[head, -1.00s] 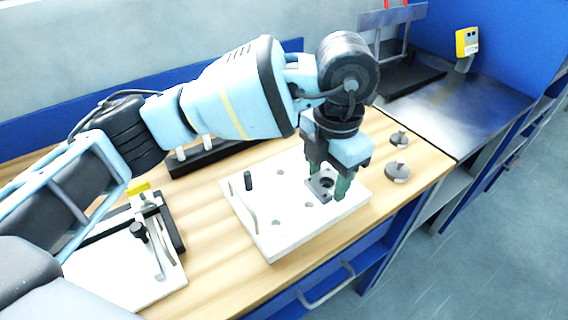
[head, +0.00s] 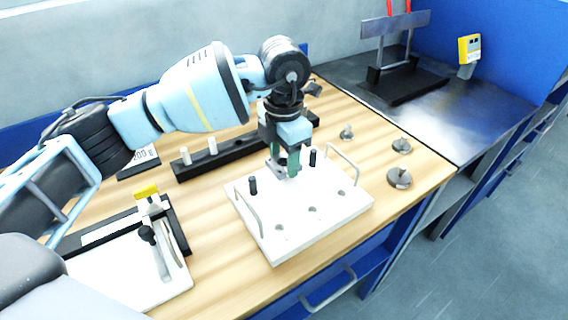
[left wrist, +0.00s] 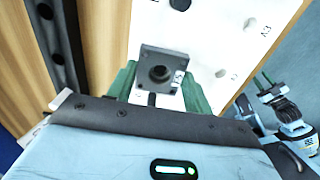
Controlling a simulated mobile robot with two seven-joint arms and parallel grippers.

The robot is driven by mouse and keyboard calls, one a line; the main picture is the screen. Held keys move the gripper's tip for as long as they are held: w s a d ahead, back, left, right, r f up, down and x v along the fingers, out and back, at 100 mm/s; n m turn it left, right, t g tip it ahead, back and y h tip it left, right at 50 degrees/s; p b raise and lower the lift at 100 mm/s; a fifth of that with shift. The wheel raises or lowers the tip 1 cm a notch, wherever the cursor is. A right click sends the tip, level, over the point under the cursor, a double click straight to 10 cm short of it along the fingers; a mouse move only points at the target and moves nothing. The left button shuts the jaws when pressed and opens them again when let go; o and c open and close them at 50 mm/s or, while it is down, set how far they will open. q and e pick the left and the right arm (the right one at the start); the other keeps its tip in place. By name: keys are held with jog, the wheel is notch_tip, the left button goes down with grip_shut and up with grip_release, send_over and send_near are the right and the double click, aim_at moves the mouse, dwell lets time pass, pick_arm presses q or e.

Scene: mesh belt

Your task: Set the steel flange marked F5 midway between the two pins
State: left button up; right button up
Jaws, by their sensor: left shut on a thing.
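My left gripper (head: 285,170) is shut on the steel flange (left wrist: 160,72), a square grey plate with a round centre hole and a sideways mark that looks like F5. In the head view the fingers mostly hide the flange. It is over the far part of the white plate (head: 290,245), between the two black pins, left pin (head: 252,187) and right pin (head: 312,158). I cannot tell whether it touches the plate. In the left wrist view one dark pin (left wrist: 180,4) shows at the top edge. My right gripper (left wrist: 266,84) shows small at the right there, its opening unclear.
The white plate has several holes and two raised handles. Several grey metal parts (head: 399,178) lie on the wood at the right. A black block with light pegs (head: 212,146) stands behind, and a fixture with a yellow top (head: 146,191) at the left.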

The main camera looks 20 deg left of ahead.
aim_at(285, 166)
pick_arm(q)
jog(key=shift+d+f, duration=0.15)
jog(key=shift+f, duration=1.1)
jog(key=shift+f, duration=0.1)
jog(key=o, duration=1.2)
jog(key=shift+f, duration=0.1)
notch_tip(285, 166, up, 12)
